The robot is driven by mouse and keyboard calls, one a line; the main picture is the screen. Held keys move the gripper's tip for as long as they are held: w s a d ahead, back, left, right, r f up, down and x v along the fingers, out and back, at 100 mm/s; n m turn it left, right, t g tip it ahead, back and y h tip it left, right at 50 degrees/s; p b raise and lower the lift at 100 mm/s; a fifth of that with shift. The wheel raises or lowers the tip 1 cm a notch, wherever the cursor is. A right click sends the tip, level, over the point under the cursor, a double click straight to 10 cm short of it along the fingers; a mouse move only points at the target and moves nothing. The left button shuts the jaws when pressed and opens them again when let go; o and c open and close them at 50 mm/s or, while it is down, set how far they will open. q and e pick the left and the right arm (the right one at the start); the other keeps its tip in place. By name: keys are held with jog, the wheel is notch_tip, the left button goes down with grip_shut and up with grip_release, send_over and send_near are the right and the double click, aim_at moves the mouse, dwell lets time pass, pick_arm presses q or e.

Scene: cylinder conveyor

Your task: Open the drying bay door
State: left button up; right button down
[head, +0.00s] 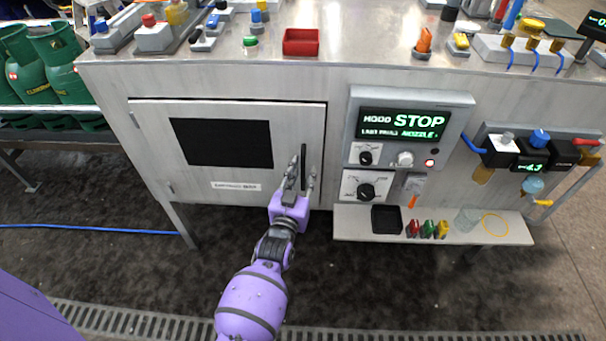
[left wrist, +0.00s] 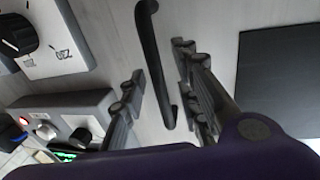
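The drying bay door (head: 225,182) is a grey panel with a dark window (head: 221,143) in the front of the steel bench, and it looks shut. Its black vertical handle (head: 304,168) is at the door's right edge. It also shows as a black bar in the left wrist view (left wrist: 150,60). My left gripper (head: 302,170) is at the handle, with its fingers open on either side of the bar. In the left wrist view gaps show between the bar and both fingers (left wrist: 160,92). My right gripper is not in view.
Right of the door is a control box with a screen reading STOP (head: 408,124) and knobs. Below it a shelf (head: 350,226) holds a black tray and small parts. Green gas cylinders (head: 62,70) stand at the left. The floor before the door is open.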

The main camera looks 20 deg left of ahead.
pick_arm(q)
jog(key=shift+c, duration=0.5)
grip_shut()
